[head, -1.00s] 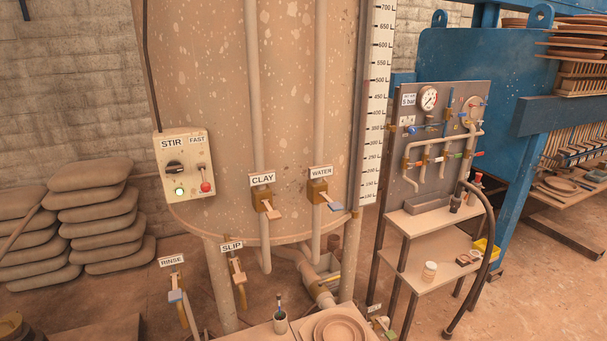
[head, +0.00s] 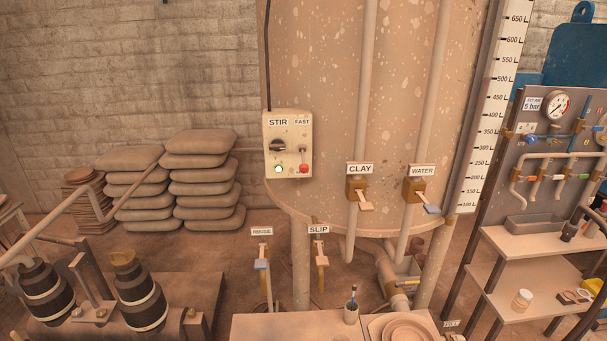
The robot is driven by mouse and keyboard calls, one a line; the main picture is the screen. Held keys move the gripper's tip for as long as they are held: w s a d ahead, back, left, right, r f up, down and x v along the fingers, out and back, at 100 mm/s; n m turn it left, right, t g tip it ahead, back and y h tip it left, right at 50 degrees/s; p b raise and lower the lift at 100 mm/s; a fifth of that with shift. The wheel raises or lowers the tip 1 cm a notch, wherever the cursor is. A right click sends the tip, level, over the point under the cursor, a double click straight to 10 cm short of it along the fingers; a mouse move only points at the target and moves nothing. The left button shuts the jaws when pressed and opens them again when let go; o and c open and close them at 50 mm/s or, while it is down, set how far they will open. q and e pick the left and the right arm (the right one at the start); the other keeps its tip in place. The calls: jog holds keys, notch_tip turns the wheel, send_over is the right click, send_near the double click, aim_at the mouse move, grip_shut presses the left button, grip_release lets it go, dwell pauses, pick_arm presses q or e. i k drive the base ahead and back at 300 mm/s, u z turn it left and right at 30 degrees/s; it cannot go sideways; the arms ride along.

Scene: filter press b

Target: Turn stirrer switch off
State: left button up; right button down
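The stirrer switch box (head: 288,165) is a cream panel on the front of the big tan tank, left of the CLAY valve. It carries the labels STIR and FAST. Under STIR is a black rotary knob (head: 278,146) with its grip lying roughly sideways. Below the knob a small round lamp (head: 278,169) shows pale and bright. At the lower right of the box is a red button or knob (head: 304,168), with a small lever above it. Neither of my grippers shows in the head view.
The CLAY valve (head: 359,193) and WATER valve (head: 420,193) stick out right of the box. A table (head: 260,326) with a cup and plates stands below. Two dark pumps (head: 140,296) stand at lower left, near stacked sacks (head: 200,175). A gauge panel (head: 550,150) is at right.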

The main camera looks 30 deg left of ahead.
aim_at(277, 145)
jog(key=z, duration=0.6)
jog(key=i, duration=0.15)
jog(key=u, duration=2.2)
